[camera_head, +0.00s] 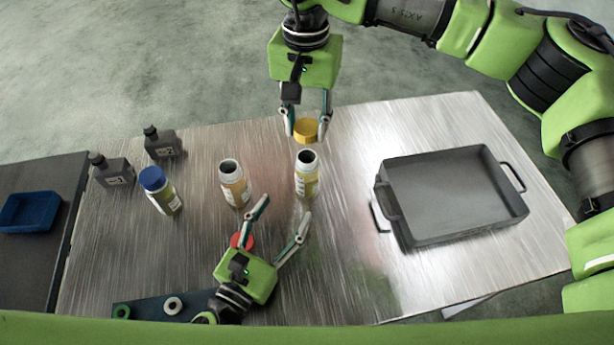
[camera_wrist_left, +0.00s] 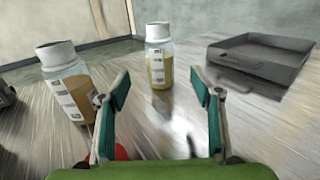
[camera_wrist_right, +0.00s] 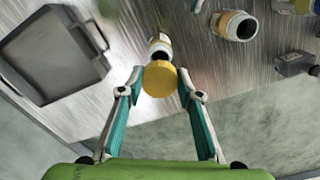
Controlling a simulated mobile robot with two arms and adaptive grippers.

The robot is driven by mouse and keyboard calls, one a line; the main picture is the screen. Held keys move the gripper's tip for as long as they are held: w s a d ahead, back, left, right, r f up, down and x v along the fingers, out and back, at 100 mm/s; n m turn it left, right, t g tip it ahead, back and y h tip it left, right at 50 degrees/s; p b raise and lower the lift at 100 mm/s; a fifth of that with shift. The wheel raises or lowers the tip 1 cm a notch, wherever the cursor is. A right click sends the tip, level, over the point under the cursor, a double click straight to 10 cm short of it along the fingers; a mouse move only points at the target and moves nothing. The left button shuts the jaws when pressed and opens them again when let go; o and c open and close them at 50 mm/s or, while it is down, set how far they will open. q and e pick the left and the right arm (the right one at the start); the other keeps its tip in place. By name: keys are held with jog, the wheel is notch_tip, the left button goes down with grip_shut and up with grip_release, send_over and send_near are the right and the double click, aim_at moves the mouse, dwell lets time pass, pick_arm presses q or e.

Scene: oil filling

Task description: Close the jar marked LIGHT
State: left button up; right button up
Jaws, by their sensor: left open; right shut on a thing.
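Two open jars with pale necks and yellowish contents stand upright mid-table: the right jar (camera_head: 307,176), also in the left wrist view (camera_wrist_left: 158,62), and the left jar (camera_head: 234,185). Their labels are too small to read, so I cannot tell which is marked LIGHT. My right gripper (camera_head: 306,122) is shut on a yellow lid (camera_head: 305,131), held apart above the right jar's mouth. In the right wrist view the lid (camera_wrist_right: 160,79) partly covers that jar. My left gripper (camera_head: 281,213) is open and empty, its fingers in front of the right jar without touching it.
A red lid (camera_head: 242,241) lies beside my left gripper. A blue-capped jar (camera_head: 161,192) and two dark bottles (camera_head: 114,173) (camera_head: 162,143) stand left. A dark grey tray (camera_head: 455,190) is right. A dark strip with rings (camera_head: 145,309) lies front left; a blue bin (camera_head: 30,212) is far left.

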aim_at(307, 173)
pick_arm(q)
jog(key=shift+w+f, duration=0.2)
pick_arm(e)
jog(key=shift+w+f, duration=0.2)
jog(key=shift+s, duration=0.1)
pick_arm(q)
jog(key=shift+s+r, duration=0.1)
jog(key=shift+s, duration=0.05)
pick_arm(e)
jog(key=shift+s+r, duration=0.1)
jog(key=shift+s, duration=0.05)
pick_arm(q)
jog(key=x, duration=1.2)
jog(key=shift+d, duration=0.1)
jog(key=shift+c, duration=0.4)
grip_shut()
pick_arm(e)
jog(key=shift+f, duration=2.55)
jog(key=shift+f, duration=0.85)
